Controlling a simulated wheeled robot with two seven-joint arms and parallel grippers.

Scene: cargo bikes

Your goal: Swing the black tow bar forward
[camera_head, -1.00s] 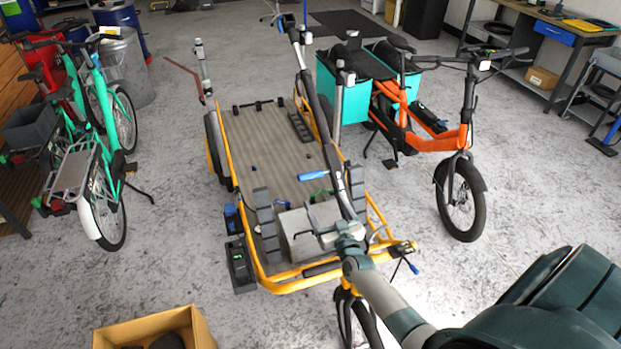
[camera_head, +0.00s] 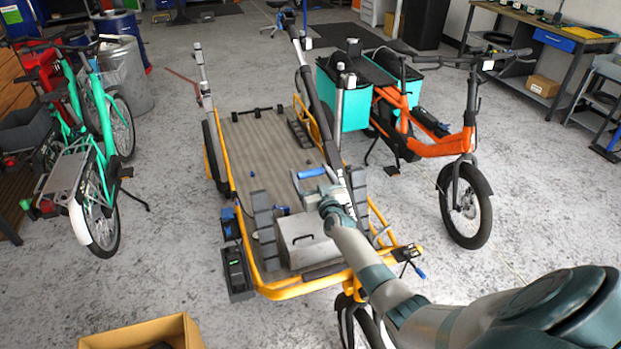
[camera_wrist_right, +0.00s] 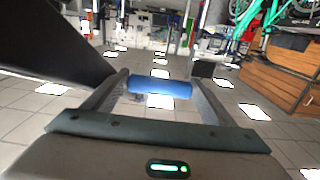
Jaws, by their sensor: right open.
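The black tow bar (camera_head: 311,88) is a long dark bar running along the right side of a yellow-framed cargo trailer (camera_head: 275,291), from its far end toward its near end. A short blue cylindrical grip (camera_head: 312,173) shows beside the bar's near part. My right gripper (camera_head: 315,178) is open, with a finger by each end of the blue grip. In the right wrist view the blue grip (camera_wrist_right: 160,88) lies across the gap between the fingers. Whether the fingers touch it I cannot tell. My right forearm hides the bar's near end. My left gripper is not in view.
A grey metal box (camera_head: 305,242) sits on the trailer's near end. An orange bike (camera_head: 440,147) with teal bags stands close on the right. Green bikes (camera_head: 105,120) stand at the left. A cardboard box (camera_head: 140,332) is at the lower left. Floor left of the trailer is clear.

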